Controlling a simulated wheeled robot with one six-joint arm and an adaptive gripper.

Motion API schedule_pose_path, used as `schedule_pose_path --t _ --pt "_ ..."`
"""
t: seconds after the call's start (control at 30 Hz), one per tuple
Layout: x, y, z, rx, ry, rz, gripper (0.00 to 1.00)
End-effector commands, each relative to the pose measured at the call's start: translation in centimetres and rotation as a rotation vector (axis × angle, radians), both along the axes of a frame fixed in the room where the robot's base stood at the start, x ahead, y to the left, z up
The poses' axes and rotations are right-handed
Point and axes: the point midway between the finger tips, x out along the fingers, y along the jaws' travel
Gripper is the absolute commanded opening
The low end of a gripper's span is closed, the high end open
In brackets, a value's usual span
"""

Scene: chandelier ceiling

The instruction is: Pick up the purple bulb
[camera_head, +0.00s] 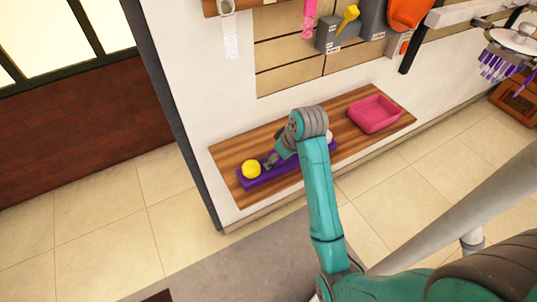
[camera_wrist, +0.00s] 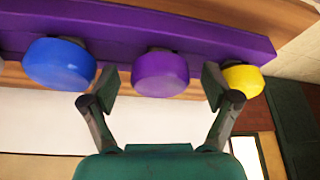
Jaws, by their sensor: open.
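The purple bulb (camera_wrist: 160,75) sits in the middle of a row on a long purple holder (camera_wrist: 205,33), between a blue bulb (camera_wrist: 60,64) and a yellow bulb (camera_wrist: 243,79). My gripper (camera_wrist: 159,82) is open, with one finger on each side of the purple bulb; I cannot tell whether they touch it. The right finger is close to the yellow bulb. In the head view, the holder (camera_head: 285,175) lies on a wooden shelf, with the yellow bulb (camera_head: 251,169) at its left end. My arm hides the purple and blue bulbs there.
The wooden shelf (camera_head: 228,155) runs along a white wall. A pink tray (camera_head: 375,114) stands at its right. A small whitish object (camera_head: 331,137) shows beside my arm. Above hang wall-mounted things, including an orange one (camera_head: 408,14). A chandelier (camera_head: 510,45) is at the upper right.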

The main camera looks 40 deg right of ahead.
Motion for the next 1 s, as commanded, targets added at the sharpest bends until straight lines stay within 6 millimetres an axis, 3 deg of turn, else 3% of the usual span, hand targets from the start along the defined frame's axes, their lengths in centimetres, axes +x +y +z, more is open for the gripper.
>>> schedule_pose_path --t 0.3,0.37,0.57,1.0 --pt "-0.24 -0.04 -0.36 -0.001 -0.002 0.001 0.88" --pt "-0.24 -0.04 -0.36 -0.001 -0.002 0.001 0.75" --pt "-0.23 -0.03 -0.36 -0.001 -0.001 0.001 0.25" --pt "-0.12 -0.02 -0.22 -0.001 -0.001 0.001 0.23"
